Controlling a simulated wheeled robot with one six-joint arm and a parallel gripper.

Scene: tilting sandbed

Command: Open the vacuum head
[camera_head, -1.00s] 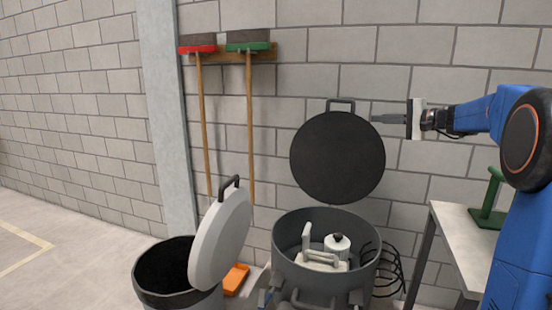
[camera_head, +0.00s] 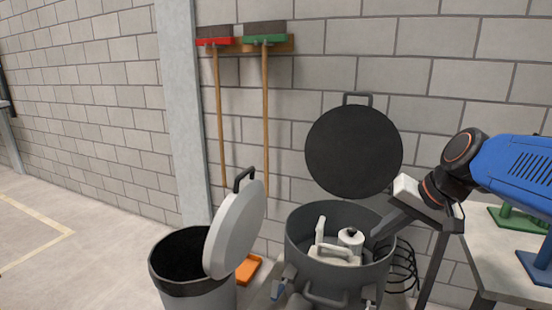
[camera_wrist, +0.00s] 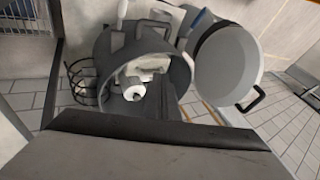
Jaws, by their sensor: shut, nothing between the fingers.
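The vacuum head, a dark round lid (camera_head: 353,150) with a handle on its top edge, stands raised and upright behind the grey vacuum drum (camera_head: 300,235). The drum is open at the top. White parts (camera_head: 335,245) show inside it, one with a handle and one a round canister. My gripper (camera_head: 375,236) is shut and empty, its tips at the drum's right rim; whether they touch it cannot be told. In the wrist view the drum (camera_wrist: 178,75) lies just beyond my gripper (camera_wrist: 165,80).
A bin (camera_head: 190,290) with a light grey tilted lid (camera_head: 237,230) stands left of the drum. A table (camera_head: 500,265) with green and blue stands is at the right. A black wire coil (camera_head: 404,268) lies between drum and table. Two brooms hang on the wall.

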